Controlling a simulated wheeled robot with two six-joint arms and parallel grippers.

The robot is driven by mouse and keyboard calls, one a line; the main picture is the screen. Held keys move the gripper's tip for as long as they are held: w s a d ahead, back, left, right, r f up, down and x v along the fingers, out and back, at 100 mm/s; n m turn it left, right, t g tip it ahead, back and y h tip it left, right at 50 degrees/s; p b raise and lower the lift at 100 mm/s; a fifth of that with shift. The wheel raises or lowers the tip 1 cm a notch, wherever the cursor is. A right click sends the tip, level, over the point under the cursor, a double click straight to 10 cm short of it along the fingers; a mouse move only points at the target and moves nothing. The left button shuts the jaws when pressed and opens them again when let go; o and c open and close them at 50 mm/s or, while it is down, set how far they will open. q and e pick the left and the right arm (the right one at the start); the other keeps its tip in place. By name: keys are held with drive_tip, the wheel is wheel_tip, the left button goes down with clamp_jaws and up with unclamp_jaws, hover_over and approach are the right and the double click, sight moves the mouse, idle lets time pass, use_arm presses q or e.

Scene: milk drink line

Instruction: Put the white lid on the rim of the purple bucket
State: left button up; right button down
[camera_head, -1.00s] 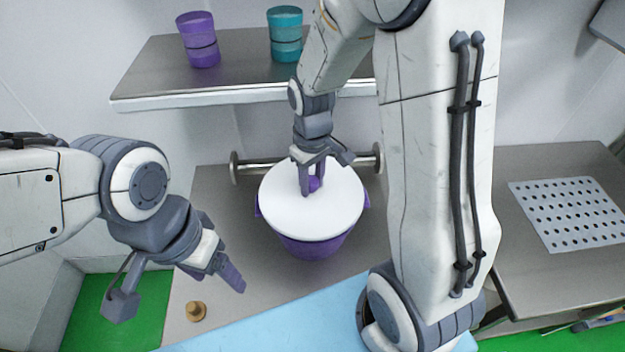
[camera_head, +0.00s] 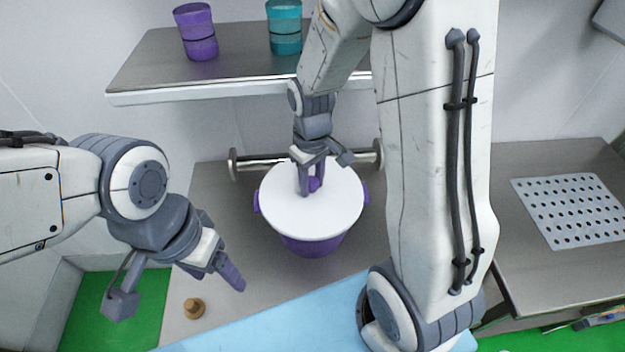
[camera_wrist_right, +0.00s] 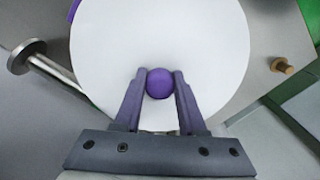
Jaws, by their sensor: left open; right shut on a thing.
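The white lid (camera_head: 340,205) is a flat round disc with a purple knob (camera_head: 315,184) at its middle. It lies level over the mouth of the purple bucket (camera_head: 313,245) and hides the rim; I cannot tell whether it touches the rim all round. The bucket stands upright on the grey table, its side handles showing. My right gripper (camera_head: 310,188) is shut on the knob from above; in the right wrist view the knob (camera_wrist_right: 159,83) sits between both fingers (camera_wrist_right: 158,90). My left gripper (camera_head: 215,279) is open and empty, left of the bucket.
A metal bar (camera_head: 262,163) runs behind the bucket. A small brown peg (camera_head: 193,308) stands at the front left. A shelf (camera_head: 140,75) at the back holds a purple cup (camera_head: 196,32) and a teal cup (camera_head: 284,27). A perforated plate (camera_head: 575,212) lies at the right.

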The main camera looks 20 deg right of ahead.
sight(312, 181)
drive_tip(key=shift+f, duration=0.15)
drive_tip(key=shift+c, duration=2)
unclamp_jaws()
wheel_tip(312, 181, up, 11)
drive_tip(key=shift+f+b, duration=0.2)
drive_tip(key=shift+b, duration=0.3)
drive_tip(key=s+a+f+n, duration=0.1)
drive_tip(key=s+a, duration=0.5)
drive_tip(key=s, duration=0.3)
drive_tip(key=s+a+f+n+y, duration=0.1)
drive_tip(key=s+a+n, duration=0.1)
drive_tip(key=s+a, duration=0.4)
drive_tip(key=s, duration=0.3)
drive_tip(key=shift+a, duration=0.2)
